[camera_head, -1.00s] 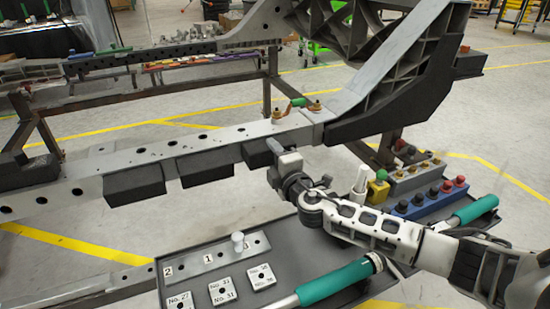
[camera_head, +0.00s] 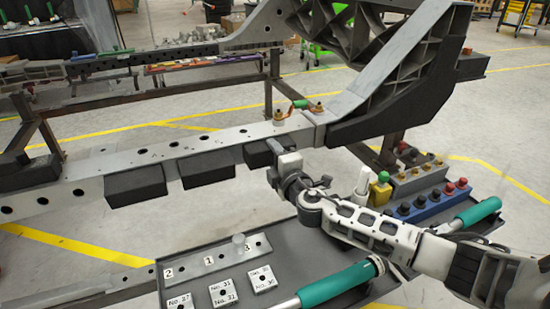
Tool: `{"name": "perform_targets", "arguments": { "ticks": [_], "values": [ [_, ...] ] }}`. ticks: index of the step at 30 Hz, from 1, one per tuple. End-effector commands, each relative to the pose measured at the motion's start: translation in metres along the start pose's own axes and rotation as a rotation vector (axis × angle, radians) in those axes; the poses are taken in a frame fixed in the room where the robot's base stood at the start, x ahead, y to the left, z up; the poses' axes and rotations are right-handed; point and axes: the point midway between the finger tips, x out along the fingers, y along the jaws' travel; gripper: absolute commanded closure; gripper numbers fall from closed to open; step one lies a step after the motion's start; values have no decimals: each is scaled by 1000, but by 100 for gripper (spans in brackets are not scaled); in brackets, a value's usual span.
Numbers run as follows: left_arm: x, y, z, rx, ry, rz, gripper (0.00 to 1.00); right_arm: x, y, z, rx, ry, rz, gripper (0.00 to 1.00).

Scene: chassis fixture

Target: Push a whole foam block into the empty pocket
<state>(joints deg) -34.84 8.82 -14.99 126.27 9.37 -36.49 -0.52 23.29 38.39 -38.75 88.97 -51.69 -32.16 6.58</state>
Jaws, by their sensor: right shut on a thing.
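Dark foam blocks sit along the side of the long grey rail (camera_head: 225,138): one at the left (camera_head: 136,185), one in the middle (camera_head: 208,169), and one at the right (camera_head: 257,154). My right gripper (camera_head: 276,147) is at the right end of the right foam block, shut on it as far as I can see. The gripper's wrist hides part of that block, and the fingertips show only as a small dark shape. The empty pocket cannot be made out. My left gripper is not in view.
A dark tray (camera_head: 330,255) below my right arm holds numbered plates (camera_head: 223,292), a numbered strip (camera_head: 215,257) and green-handled tools (camera_head: 335,282). Blue and grey blocks with knobs (camera_head: 432,205) stand at the right. A sloped grey beam (camera_head: 385,70) rises behind the gripper.

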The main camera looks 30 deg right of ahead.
Motion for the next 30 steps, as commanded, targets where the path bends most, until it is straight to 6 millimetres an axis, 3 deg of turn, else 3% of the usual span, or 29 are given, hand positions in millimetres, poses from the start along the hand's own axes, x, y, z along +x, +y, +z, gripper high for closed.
{"name": "perform_targets", "arguments": {
  "ticks": [12,13,15,16,25,30],
  "values": [
    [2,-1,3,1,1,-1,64,11,0,0,1,-1,1,83],
    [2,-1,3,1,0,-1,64,11,0,0,1,-1,1,53],
    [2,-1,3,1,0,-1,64,11,0,0,0,-1,1,33],
    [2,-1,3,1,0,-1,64,11,0,0,0,-1,1,30],
    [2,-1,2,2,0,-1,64,8,0,0,0,0,-1,30],
    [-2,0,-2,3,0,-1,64,-10,0,0,0,1,-3,30]
  ]
}}
